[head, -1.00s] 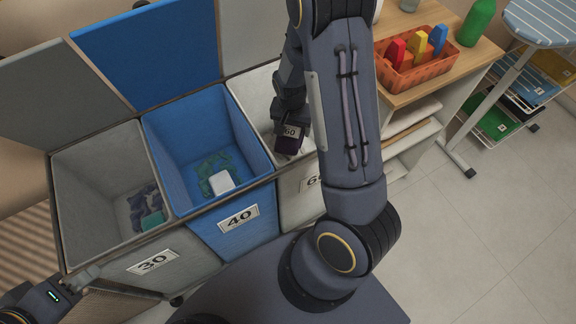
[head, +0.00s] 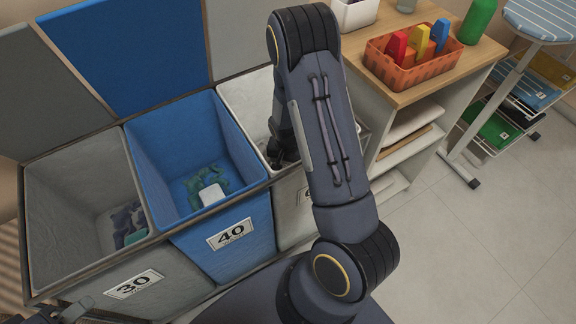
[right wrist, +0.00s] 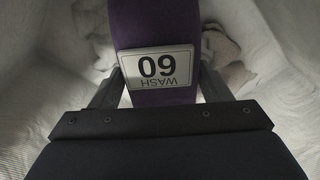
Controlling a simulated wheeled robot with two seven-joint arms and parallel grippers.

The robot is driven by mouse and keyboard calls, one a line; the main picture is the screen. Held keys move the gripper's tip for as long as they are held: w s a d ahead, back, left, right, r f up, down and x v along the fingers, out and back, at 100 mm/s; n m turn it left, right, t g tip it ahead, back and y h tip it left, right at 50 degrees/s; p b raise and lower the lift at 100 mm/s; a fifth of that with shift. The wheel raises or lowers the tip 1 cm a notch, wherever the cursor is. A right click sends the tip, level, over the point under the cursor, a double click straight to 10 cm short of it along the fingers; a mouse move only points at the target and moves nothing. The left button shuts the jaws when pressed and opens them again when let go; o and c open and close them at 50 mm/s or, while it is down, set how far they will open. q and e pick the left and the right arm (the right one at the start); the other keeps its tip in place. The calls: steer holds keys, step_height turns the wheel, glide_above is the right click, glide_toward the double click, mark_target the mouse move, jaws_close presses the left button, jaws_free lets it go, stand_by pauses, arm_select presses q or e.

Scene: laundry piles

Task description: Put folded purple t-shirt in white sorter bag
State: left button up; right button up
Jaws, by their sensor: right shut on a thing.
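The purple t-shirt (right wrist: 158,98), a folded bundle with a white "WASH 60" label, is between the fingers of my right gripper (right wrist: 158,92) in the right wrist view. Pale walls surround it, with crumpled light cloths below. In the head view my right arm reaches down into the white sorter bag (head: 240,98), the rightmost of three. The arm hides much of that bag, and the shirt cannot be made out there. My left gripper (head: 68,312) is at the bottom left edge, in front of the grey bag, partly cut off. Its jaw opening is unclear.
The blue "40" bag (head: 150,150) and the grey "30" bag (head: 65,175) hold some clothes. Their lids stand open behind. A wooden-topped shelf (head: 385,90) with an orange basket (head: 418,72) stands close right of the white bag.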

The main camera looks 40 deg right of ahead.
steer(key=shift+f, duration=0.6)
steer(key=shift+f+b, duration=0.55)
steer(key=o, duration=1.1)
steer(key=shift+c, duration=0.2)
